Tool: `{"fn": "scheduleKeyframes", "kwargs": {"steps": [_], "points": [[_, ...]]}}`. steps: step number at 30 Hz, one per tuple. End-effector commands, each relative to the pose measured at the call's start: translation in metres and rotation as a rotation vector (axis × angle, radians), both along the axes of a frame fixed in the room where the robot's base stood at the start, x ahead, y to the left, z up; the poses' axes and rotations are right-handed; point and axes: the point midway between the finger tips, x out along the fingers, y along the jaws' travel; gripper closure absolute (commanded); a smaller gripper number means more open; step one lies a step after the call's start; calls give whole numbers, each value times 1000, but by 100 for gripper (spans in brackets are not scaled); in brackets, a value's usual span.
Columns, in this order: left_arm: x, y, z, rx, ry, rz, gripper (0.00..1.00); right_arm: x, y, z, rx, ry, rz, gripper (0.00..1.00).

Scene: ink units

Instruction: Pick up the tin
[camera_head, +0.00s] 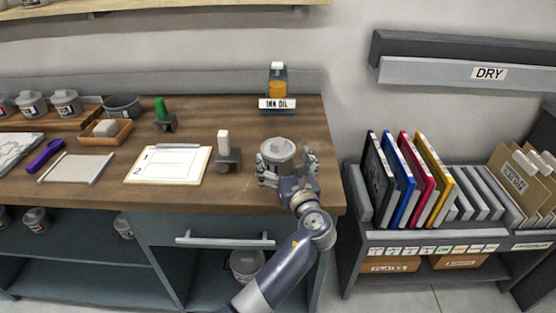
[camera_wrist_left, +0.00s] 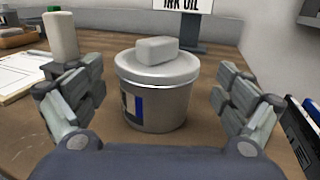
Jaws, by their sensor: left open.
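The tin (camera_head: 277,150) is a grey round can with a lid and a block-shaped knob, standing upright on the wooden worktop near its right end. In the left wrist view the tin (camera_wrist_left: 157,95) sits between my open fingers, with a blue and white label on its side. My left gripper (camera_head: 287,168) is at the near side of the tin, with a finger to each side of it. In the left wrist view a gap shows between the tin and each finger. My right gripper is not in view.
A white-topped stand (camera_head: 226,150) is left of the tin, with a clipboard (camera_head: 168,165) beyond it. An ink oil bottle (camera_head: 277,82) stands behind, with its sign. A rack of coloured panels (camera_head: 408,180) is to the right. Several tins sit at the far left.

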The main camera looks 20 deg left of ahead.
Motion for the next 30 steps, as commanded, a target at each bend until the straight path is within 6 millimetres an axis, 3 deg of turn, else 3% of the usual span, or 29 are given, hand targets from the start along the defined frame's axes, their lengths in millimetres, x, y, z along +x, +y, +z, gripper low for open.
{"fn": "scheduleKeyframes", "kwargs": {"steps": [7,16,24,30], "points": [[28,22,2,2,0,2,6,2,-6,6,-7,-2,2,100],[32,24,1,0,0,1,6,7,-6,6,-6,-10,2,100],[32,24,1,0,0,1,67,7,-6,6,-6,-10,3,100],[32,24,3,1,-4,1,70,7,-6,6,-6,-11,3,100]]}}
